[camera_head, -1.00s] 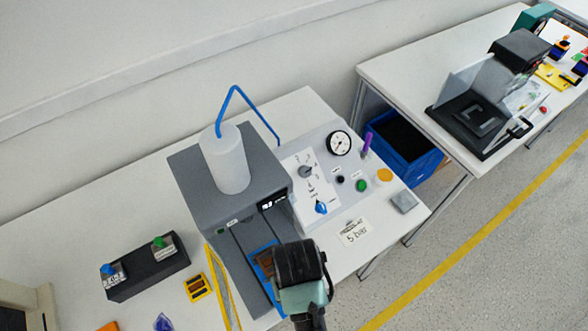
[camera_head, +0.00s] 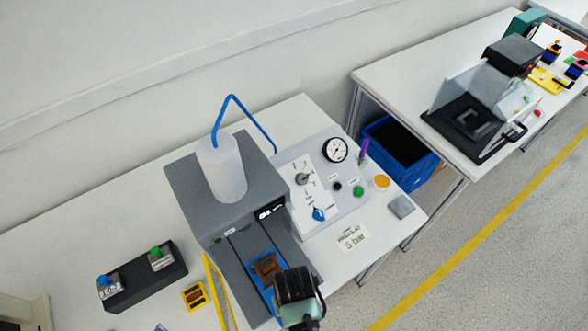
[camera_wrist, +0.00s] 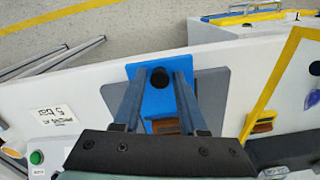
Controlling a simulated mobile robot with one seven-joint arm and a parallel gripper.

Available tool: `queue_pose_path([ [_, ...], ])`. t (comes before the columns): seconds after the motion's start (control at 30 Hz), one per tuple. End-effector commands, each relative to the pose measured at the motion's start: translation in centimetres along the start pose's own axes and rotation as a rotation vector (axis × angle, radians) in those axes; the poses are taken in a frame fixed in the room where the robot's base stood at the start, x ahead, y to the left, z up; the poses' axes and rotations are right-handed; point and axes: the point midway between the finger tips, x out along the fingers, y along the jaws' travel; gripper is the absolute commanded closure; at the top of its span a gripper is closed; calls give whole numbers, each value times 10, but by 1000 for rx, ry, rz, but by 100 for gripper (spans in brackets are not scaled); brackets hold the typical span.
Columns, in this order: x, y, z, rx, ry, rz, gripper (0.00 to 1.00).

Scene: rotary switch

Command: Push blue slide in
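The blue slide (camera_head: 252,278) lies in the channel of the grey press (camera_head: 222,245) in the head view, with a brown insert (camera_head: 267,268) in it. Its near end is hidden by my gripper (camera_head: 300,316). In the wrist view the blue slide (camera_wrist: 145,76) carries a round black knob (camera_wrist: 158,79). My gripper (camera_wrist: 160,82) is open, with its two dark fingers on either side of the knob and gaps between. I cannot tell whether the fingers touch the slide.
A black box (camera_head: 147,277) with green and blue knobs and a yellow-framed part (camera_head: 195,296) lie to the left.

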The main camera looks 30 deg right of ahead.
Motion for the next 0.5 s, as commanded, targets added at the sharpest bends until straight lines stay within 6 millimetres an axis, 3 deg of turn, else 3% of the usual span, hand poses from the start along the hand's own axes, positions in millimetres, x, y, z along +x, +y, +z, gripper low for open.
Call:
queue_pose_path([
  [0.03, 0, 0, 0, 0, 0, 0, 70],
  [0.2, 0, 0, 0, 0, 0, 0, 100],
  [0.5, 0, 0, 0, 0, 0, 0, 100],
])
